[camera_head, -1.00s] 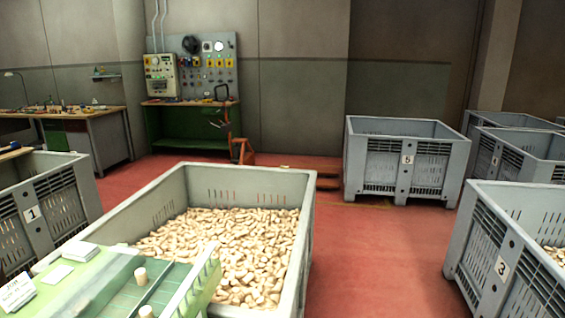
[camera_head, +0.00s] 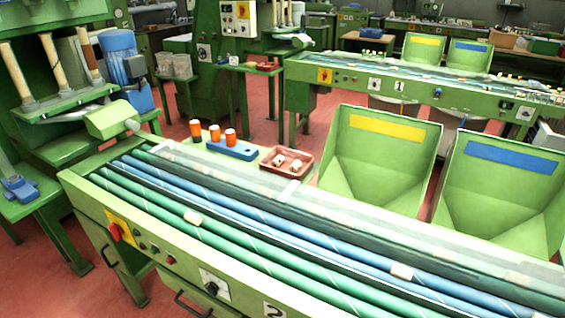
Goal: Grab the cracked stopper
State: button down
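In the head view, a pale cork stopper (camera_head: 192,217) lies on the green and blue rollers of the near sorting table (camera_head: 185,262). A second stopper (camera_head: 401,271) lies on the blue rollers further right. A shallow reddish tray (camera_head: 267,161) behind the rollers holds a few small pale pieces, probably stoppers. At this size I cannot tell whether any stopper is cracked. My gripper is not in view.
Two green chutes, one with a yellow label (camera_head: 385,126) and one with a blue label (camera_head: 512,158), stand behind the table. A blue holder (camera_head: 232,150) with orange-capped containers sits beside the tray. Machines stand at left; red floor (camera_head: 40,265) shows at lower left.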

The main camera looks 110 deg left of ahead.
aim_at(297, 165)
jog(key=z, duration=0.2)
jog(key=k, duration=0.8)
jog(key=u, duration=1.75)
jog(key=k, duration=0.2)
jog(key=u, duration=1.65)
